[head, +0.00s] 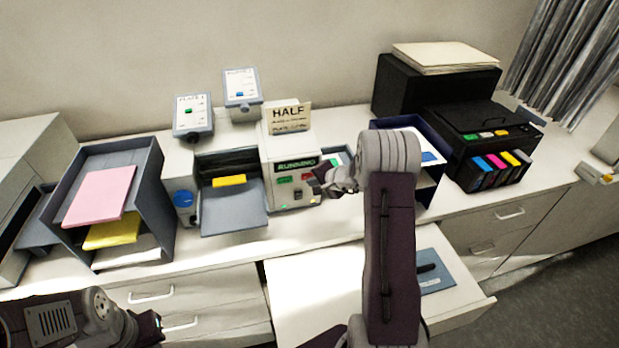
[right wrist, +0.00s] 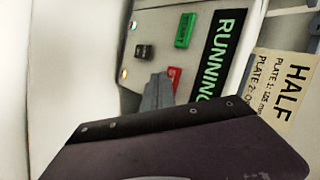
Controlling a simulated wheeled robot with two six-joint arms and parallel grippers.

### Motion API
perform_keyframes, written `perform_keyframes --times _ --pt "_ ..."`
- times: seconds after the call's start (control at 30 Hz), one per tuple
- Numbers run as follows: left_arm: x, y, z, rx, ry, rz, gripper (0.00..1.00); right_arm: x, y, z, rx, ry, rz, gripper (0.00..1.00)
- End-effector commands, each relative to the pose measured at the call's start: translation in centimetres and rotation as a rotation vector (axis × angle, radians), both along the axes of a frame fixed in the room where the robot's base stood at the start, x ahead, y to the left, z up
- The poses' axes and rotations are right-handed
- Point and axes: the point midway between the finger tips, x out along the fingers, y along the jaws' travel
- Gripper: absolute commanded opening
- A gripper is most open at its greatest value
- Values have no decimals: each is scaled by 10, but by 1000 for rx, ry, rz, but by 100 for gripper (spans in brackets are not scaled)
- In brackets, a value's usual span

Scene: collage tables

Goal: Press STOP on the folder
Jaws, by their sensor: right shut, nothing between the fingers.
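The folder (head: 292,150) stands at the back of the counter, with a lit RUNNING display (head: 296,164) on its front panel. The display also shows in the right wrist view (right wrist: 222,50). A green button (right wrist: 185,30), a red button (right wrist: 174,76) and a dark switch (right wrist: 144,52) sit beside the display. My right gripper (head: 322,186) is shut and empty in front of the panel. In the right wrist view its fingertips (right wrist: 158,88) overlap the red button's edge; I cannot tell whether they touch it. My left gripper (head: 152,326) is low at the left, its jaws unclear.
A HALF card (head: 290,117) stands on the folder. A grey paper tray (head: 234,207) adjoins its left side. A navy tray (head: 425,195) is behind my right arm, and a black printer (head: 488,135) stands farther right. An open drawer (head: 300,290) juts out below.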

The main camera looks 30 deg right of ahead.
Motion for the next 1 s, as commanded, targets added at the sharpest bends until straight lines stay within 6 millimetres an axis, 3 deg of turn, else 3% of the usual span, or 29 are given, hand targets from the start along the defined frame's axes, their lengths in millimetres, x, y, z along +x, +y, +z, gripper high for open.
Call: perform_keyframes --times 1.0 --pt "0 0 0 0 0 0 0 9 -2 0 -1 0 1 0"
